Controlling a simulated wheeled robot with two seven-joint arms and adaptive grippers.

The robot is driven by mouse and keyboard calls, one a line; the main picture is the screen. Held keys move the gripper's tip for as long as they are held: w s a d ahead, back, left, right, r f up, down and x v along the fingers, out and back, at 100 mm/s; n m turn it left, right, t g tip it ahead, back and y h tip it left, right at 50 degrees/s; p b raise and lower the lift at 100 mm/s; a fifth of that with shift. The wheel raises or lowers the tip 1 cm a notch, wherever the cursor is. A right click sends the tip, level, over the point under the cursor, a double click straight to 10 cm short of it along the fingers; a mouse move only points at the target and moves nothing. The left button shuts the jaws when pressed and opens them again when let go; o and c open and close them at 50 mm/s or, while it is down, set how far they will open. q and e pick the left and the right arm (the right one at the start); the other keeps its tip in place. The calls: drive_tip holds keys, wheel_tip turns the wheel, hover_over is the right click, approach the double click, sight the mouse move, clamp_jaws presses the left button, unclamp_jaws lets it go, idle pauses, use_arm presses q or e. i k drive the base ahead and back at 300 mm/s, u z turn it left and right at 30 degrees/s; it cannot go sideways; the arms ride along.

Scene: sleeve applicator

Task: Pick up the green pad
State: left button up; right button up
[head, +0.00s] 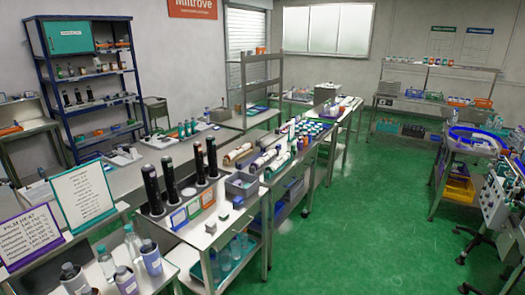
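A small green-edged pad (194,208) with a pale face stands at the near edge of a steel table (225,232), in front of several tall black cylinders (171,180). It sits in a row between a blue-edged pad (178,218) on its left and an orange one (208,198) on its right. At this size I cannot tell whether the pads touch or what holds them up. Neither of my grippers shows in the head view, so nothing is seen near the pad.
A grey bin (241,184) and small grey blocks share the tabletop. Bottles (107,262) and a green-framed sign (84,194) stand at the lower left. A bench with rolls and jars (308,128) continues behind. Open green floor (350,225) lies to the right.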

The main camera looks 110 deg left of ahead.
sight(294, 151)
drive_tip(key=u, duration=2.05)
drive_tip(key=i, duration=2)
drive_tip(key=u, duration=0.15)
drive_tip(key=i, duration=1.95)
drive_tip(key=u, duration=0.3)
